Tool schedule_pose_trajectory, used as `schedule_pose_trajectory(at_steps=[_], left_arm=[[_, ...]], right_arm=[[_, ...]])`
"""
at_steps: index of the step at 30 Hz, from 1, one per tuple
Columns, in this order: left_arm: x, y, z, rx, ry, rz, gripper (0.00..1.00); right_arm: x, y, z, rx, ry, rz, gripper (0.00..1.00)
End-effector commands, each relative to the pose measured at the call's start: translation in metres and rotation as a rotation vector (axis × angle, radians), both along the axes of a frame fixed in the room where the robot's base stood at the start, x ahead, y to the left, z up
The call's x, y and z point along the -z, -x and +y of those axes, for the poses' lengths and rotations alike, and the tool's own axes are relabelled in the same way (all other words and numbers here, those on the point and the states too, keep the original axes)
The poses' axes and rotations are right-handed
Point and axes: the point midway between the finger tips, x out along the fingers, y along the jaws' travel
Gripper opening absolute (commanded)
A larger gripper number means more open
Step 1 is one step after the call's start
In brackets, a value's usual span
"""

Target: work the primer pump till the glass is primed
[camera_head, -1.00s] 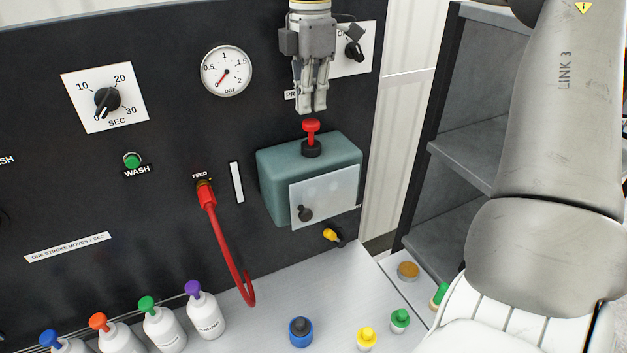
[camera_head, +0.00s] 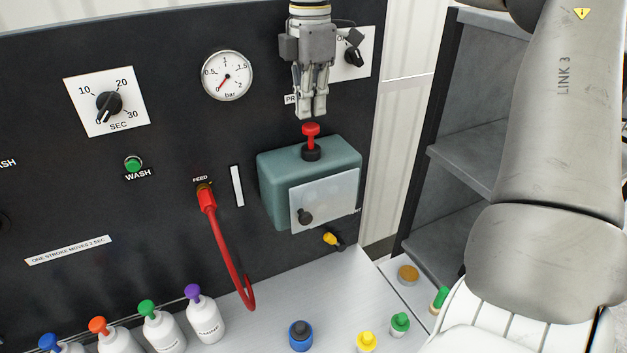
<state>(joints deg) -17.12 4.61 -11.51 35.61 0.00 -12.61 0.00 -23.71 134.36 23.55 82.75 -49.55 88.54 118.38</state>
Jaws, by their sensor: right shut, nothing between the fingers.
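The primer pump's red plunger (camera_head: 310,131) stands up from a black collar on top of the teal housing (camera_head: 275,178). My right gripper (camera_head: 312,115) is shut and empty, pointing down just above the red knob; I cannot tell whether they touch. The glass may be the narrow white vertical strip (camera_head: 237,186) left of the housing; it looks evenly pale, and I see no liquid level in it. A translucent plate (camera_head: 330,196) with a black knob (camera_head: 305,216) covers the housing's front. My left gripper is not in view.
A red hose (camera_head: 228,260) hangs from the FEED port. A pressure gauge (camera_head: 227,76), a SEC dial (camera_head: 108,104) and a green WASH button (camera_head: 133,164) sit on the panel. Several bottles (camera_head: 203,317) and caps stand on the ledge below. A yellow valve (camera_head: 331,238) sits under the housing.

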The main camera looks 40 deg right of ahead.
Motion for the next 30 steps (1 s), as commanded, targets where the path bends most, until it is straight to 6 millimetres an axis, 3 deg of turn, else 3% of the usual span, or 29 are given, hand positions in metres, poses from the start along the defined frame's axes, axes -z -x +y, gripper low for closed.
schedule_pose_trajectory(at_steps=[14, 30], left_arm=[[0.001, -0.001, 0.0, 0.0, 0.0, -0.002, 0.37], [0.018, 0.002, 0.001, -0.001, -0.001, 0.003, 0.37]], right_arm=[[0.002, 0.0, 0.0, 0.0, 0.0, 0.0, 0.0], [0.02, 0.0, 0.0, 0.0, 0.001, 0.0, 0.0]])
